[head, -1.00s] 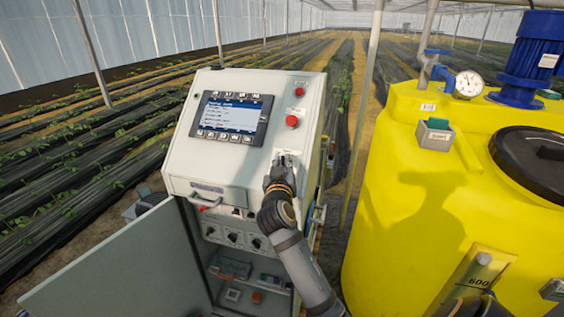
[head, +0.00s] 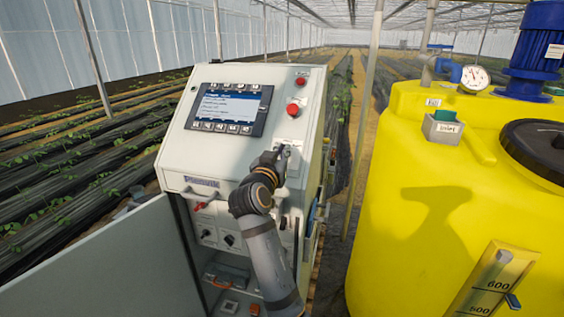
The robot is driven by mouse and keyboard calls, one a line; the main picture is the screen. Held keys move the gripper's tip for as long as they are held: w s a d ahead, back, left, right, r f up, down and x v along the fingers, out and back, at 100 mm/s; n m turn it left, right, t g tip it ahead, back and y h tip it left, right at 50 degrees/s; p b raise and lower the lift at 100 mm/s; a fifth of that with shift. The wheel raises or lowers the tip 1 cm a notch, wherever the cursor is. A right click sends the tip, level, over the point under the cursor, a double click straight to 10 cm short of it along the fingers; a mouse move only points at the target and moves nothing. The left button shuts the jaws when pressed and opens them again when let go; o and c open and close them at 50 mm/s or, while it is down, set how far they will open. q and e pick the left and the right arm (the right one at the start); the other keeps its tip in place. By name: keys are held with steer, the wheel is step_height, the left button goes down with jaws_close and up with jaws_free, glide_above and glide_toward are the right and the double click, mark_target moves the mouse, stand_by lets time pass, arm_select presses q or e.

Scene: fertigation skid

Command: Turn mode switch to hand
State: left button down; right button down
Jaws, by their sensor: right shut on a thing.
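The mode switch sits on a light plate (head: 293,144) low on the right of the control cabinet's sloped panel (head: 180,145). My right gripper (head: 282,153) is at this plate, shut on the switch knob. The fingers and wrist cover most of the knob, so its pointer position cannot be read. My right arm comes up from the bottom of the picture, in front of the open lower cabinet. My left gripper is not in view.
A display with buttons (head: 229,106) is on the panel, left of a red button (head: 293,109). The cabinet door (head: 110,265) stands open at the lower left. A yellow tank (head: 420,190) with a gauge (head: 474,78) stands close on the right.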

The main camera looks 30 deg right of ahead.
steer(key=c, duration=1.5)
jaws_free()
steer(key=shift+w+d, duration=0.1)
steer(key=shift+o, duration=0.2)
step_height(320, 180, up, 10)
steer(key=shift+f, duration=0.15)
